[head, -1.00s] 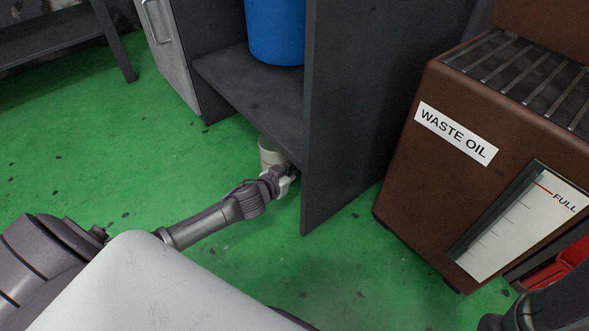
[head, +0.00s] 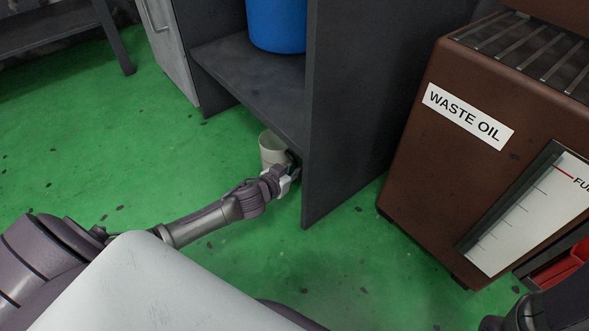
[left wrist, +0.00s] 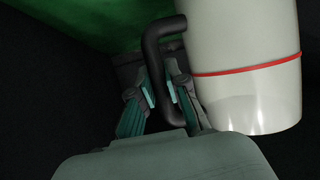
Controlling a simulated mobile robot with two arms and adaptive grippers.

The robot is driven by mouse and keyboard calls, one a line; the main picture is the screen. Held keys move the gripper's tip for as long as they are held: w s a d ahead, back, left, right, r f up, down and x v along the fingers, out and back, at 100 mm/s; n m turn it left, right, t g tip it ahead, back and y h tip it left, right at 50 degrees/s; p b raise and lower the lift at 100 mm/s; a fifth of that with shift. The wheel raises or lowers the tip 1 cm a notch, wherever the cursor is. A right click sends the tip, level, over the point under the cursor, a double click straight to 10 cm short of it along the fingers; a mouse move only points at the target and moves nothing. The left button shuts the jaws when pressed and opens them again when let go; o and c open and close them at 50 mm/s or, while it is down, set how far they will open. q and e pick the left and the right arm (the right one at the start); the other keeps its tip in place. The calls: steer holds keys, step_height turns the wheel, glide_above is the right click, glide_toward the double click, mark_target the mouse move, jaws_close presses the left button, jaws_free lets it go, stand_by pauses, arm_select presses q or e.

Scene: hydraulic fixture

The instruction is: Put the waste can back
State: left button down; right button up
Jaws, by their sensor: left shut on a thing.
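The waste can is a whitish cylinder (head: 271,148) at the front edge of the low space under the grey cabinet's shelf. In the left wrist view the can (left wrist: 245,60) has a red band and a black side handle (left wrist: 160,62). My left gripper (head: 284,178) is beside the can, near the cabinet's side panel. In the left wrist view my left gripper's fingers (left wrist: 162,92) are shut around the handle. The can's far side is partly hidden by the shelf edge. My right gripper is not clearly seen; only a dark part shows at the lower right.
The grey cabinet's shelf (head: 255,85) holds a blue container (head: 277,24). Its side panel (head: 345,120) stands right of my left gripper. A brown waste oil tank (head: 430,170) stands further right. Green floor (head: 120,160) is clear at the left.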

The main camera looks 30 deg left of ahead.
arm_select(q)
steer(key=shift+f+b, duration=0.35)
steer(key=shift+f, duration=0.25)
steer(key=c, duration=1.1)
jaws_free()
steer(key=v, duration=1.2)
steer(key=shift+r, duration=0.1)
